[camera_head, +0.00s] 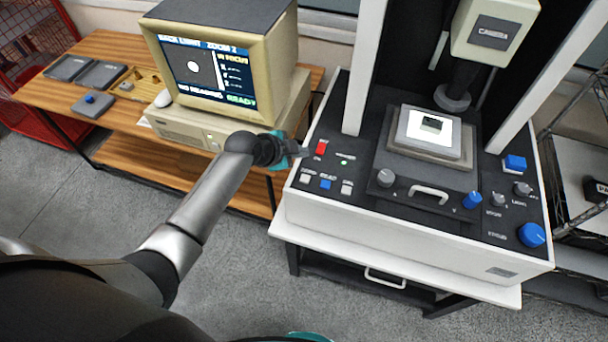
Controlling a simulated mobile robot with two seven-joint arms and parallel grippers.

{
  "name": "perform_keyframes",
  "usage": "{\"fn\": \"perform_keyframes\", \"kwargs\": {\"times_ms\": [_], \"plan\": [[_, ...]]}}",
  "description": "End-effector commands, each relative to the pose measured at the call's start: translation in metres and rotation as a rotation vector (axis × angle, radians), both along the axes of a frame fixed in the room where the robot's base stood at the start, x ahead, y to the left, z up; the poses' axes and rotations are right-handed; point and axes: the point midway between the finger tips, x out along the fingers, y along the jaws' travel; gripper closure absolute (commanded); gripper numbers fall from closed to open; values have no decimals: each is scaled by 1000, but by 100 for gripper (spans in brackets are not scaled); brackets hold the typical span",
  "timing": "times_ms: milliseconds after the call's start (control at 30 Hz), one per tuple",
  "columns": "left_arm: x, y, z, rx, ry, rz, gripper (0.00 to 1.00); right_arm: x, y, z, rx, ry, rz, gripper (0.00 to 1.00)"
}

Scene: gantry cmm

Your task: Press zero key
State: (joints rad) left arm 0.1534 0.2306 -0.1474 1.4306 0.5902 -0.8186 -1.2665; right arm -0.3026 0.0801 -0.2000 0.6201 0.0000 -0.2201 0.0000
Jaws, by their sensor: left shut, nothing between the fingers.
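The measuring machine's black panel (365,215) has a row of three small keys at its left front: a white key (305,178), a blue key (326,184) and another white key (347,188). Their labels are too small to read surely, so I cannot tell which is zero. My left gripper (302,152) is shut and empty, at the panel's left edge. In the picture its tips are just above the left white key and left of the red switch (321,147). I cannot tell its height over the panel. A teal sliver at the bottom edge may be my right gripper; its fingers are hidden.
A lit stage (430,131) sits under the camera head (495,28). Blue and grey knobs (531,235) are at the panel's right. A beige computer monitor (222,62) stands on the wooden bench (60,90) at left. Grey floor lies in front.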

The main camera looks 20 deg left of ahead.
Motion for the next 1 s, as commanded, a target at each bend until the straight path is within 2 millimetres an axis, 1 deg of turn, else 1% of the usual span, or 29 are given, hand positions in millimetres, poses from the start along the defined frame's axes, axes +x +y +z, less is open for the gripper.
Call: {"fn": "perform_keyframes", "kwargs": {"times_ms": [67, 333, 533, 767, 1000], "plan": [[2, 0, 3, 3, -6, -6, 100, 0, 0, 1, 0, 0, 0, 28], [2, 0, 2, 3, -7, -5, 100, 2, 0, 0, -1, -2, 0, 28], [2, 0, -3, 2, -6, -4, 100, 2, 0, -4, 0, -3, 0, 28], [2, 0, -22, 1, -5, -3, 100, 2, 0, -22, 0, -3, 0, 28], [2, 0, -51, 1, -6, -2, 100, 2, 0, -49, 0, -3, 0, 28]]}}
